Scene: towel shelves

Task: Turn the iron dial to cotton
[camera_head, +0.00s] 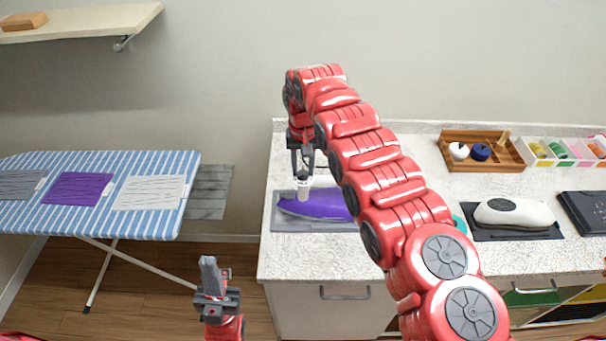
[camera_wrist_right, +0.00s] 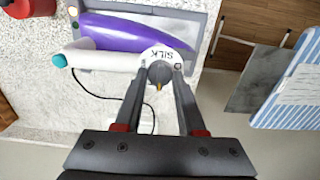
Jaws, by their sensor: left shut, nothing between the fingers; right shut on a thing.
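A purple iron (camera_head: 318,205) lies on a grey rest (camera_head: 290,225) at the counter's left end; my right arm hides part of it. In the right wrist view the iron (camera_wrist_right: 125,32) shows its white handle and a white dial (camera_wrist_right: 165,57) with "SILK" printed on its rim. A small yellowish pointer sits on the dial's near side. I cannot read the word "cotton". My right gripper (camera_wrist_right: 159,72) points down and is shut on the dial, its fingers either side of the dial's grey middle. My left gripper (camera_head: 209,264) is shut and empty, low in front of the counter.
A striped ironing board (camera_head: 150,215) with several folded cloths stands at the left. A wooden tray (camera_head: 455,160) and colourful bins stand at the back right of the counter. A white iron-like object (camera_head: 515,214) lies on a dark pad further right. A shelf (camera_head: 90,20) hangs upper left.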

